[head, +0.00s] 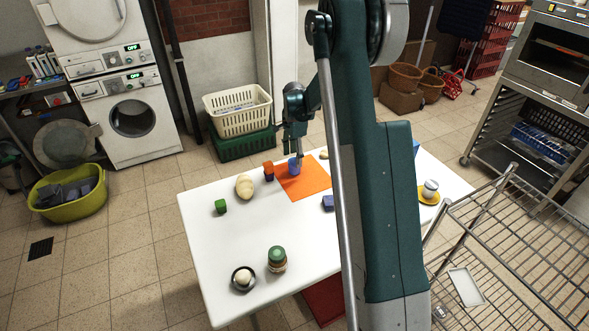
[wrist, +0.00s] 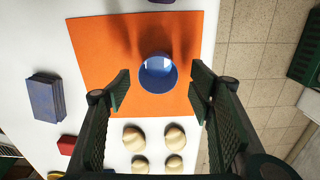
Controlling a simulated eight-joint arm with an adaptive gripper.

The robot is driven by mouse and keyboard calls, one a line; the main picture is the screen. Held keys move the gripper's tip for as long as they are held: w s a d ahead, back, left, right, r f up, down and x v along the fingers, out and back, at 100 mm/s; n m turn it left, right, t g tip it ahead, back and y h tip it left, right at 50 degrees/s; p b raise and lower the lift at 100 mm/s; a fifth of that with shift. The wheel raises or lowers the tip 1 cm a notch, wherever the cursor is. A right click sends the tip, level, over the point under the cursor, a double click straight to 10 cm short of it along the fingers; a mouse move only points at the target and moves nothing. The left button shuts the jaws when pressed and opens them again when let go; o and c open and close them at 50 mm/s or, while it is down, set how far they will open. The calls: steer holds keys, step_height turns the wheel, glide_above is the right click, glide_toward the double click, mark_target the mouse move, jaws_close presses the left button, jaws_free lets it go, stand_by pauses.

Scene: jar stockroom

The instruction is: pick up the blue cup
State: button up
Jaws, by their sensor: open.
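The blue cup (head: 293,168) stands on the orange mat (head: 314,184) on the white table. In the wrist view the cup (wrist: 158,74) shows from above, with its round mouth towards the camera, on the orange mat (wrist: 100,45). My gripper (head: 298,153) is above the cup in the head view. In the wrist view my gripper (wrist: 160,86) is open, one finger to each side of the cup, with clear gaps. No contact with the cup shows. My arm hides part of the table in the head view.
Several pale rounded things (wrist: 133,138) lie beside the mat.

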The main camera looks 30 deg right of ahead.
steer(key=shift+f, duration=0.25)
steer(key=shift+s+f+b, duration=0.15)
steer(key=shift+f+b, duration=0.5)
steer(key=shift+f, duration=1.95)
steer(key=c, duration=0.9)
